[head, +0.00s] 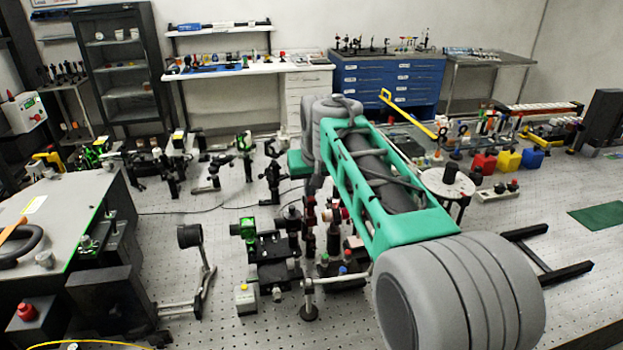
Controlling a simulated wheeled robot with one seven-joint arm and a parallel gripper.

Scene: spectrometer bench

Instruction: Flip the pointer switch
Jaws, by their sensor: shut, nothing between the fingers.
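My green and grey arm (385,178) reaches from the lower right toward the middle of the bench. Its far grey joint (338,110) is in view, but I cannot make out my gripper's fingers, which seem hidden behind the arm or among the optics. I cannot pick out the pointer switch with certainty. A small light grey box with a yellow top (245,298) stands on the bench at the lower middle. A dark unit with red, green and blue knobs (342,272) stands to its right, left of my arm.
The perforated optical bench (225,325) carries many mounts. A grey stand (195,270) rises left of the centre. A round white table (447,183), coloured blocks (507,160) and a yellow bar (408,113) lie beyond my arm. Bare bench shows near the green mat (600,217).

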